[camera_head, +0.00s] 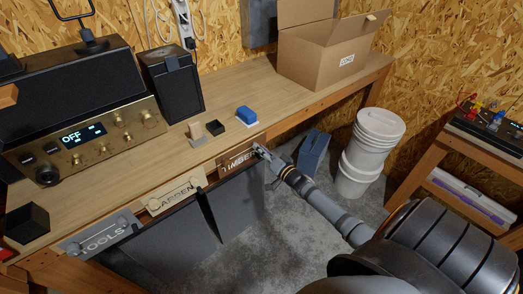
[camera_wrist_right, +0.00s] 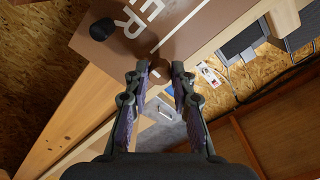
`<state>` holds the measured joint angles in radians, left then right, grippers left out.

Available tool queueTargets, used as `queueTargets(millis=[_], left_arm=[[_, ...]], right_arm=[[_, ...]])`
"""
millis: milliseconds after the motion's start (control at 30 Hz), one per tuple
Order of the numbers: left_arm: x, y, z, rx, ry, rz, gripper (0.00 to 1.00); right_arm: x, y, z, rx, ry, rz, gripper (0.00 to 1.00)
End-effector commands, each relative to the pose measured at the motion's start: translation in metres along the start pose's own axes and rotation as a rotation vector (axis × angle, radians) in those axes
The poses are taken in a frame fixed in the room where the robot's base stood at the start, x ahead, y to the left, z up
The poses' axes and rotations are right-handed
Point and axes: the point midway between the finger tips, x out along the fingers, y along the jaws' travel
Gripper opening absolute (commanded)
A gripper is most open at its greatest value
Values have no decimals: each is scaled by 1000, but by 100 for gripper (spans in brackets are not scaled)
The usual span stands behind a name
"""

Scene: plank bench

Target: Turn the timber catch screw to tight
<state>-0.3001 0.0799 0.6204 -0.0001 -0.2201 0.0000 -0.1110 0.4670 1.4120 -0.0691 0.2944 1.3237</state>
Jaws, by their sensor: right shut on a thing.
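The brown TIMBER plate (camera_head: 239,158) is on the bench's front edge, and its lettered face also shows in the right wrist view (camera_wrist_right: 195,25). My right gripper (camera_head: 262,153) is at the plate's right end. In the wrist view its two fingers (camera_wrist_right: 158,70) stand a little apart against the plate, shut on the timber catch screw, which the fingers and shadow mostly hide. A dark round knob (camera_wrist_right: 103,30) sits beside the lettering, apart from the fingertips. The screw's turned angle cannot be read. My left gripper is not in view.
The GARDEN plate (camera_head: 176,192) and TOOLS plate (camera_head: 98,237) are farther left on the bench front, with dark panels (camera_head: 170,235) below. White buckets (camera_head: 370,150) stand on the floor.

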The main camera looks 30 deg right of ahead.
Motion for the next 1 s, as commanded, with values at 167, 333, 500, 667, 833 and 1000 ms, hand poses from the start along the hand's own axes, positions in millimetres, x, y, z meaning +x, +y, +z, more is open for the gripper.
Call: queueTargets(millis=[167,333,500,667,833,1000], left_arm=[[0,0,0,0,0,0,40],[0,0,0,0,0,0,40],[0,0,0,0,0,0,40],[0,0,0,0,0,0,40],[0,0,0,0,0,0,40],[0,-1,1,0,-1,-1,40]], right_arm=[[-1,2,2,10,-3,5,0],[-1,2,2,10,-3,5,0],[-1,2,2,9,-3,5,35],[-1,1,1,8,-1,3,47],[0,1,1,8,-1,2,47],[-11,1,1,7,-3,2,47]])
